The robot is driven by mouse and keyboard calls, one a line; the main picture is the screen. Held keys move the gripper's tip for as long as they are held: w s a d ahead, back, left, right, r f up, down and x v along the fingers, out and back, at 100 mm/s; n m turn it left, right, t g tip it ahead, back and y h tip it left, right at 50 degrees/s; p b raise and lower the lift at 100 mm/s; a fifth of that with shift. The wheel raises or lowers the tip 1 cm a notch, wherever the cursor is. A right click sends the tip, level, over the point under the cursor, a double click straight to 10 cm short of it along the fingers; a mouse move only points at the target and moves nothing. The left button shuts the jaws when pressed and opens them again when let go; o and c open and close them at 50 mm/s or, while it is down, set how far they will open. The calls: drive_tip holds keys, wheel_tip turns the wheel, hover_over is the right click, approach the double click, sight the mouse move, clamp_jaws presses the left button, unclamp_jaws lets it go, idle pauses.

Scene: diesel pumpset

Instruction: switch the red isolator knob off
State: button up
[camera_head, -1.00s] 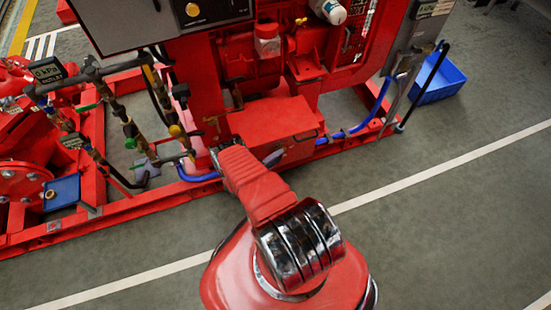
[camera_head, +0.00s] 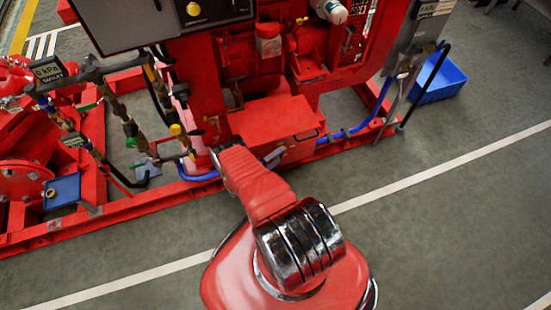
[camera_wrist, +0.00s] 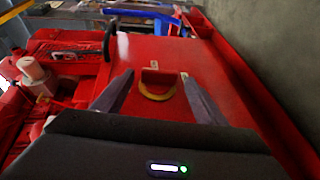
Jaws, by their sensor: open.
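In the wrist view my gripper (camera_wrist: 158,76) is open, with one finger on each side of a small red block with a yellow curved rim (camera_wrist: 154,84). This looks like the red isolator knob on a flat red surface (camera_wrist: 215,78), though the picture is too blurred to be sure. I see no clear contact between fingers and block. In the head view my arm reaches towards the red box (camera_head: 270,122) at the front of the pumpset. My fingers and the knob cannot be made out there.
Pipes with valves (camera_head: 125,125) stand left of my arm. A blue hose (camera_head: 350,130) runs along the red base frame (camera_head: 60,232). A grey control cabinet (camera_head: 125,18) is above. A blue bin (camera_head: 440,78) stands at right. The floor at the lower right is clear.

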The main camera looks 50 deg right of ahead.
drive_tip(key=shift+a, duration=0.1)
drive_tip(key=v, duration=1.3)
drive_tip(key=shift+a, duration=0.3)
drive_tip(key=shift+w, duration=0.1)
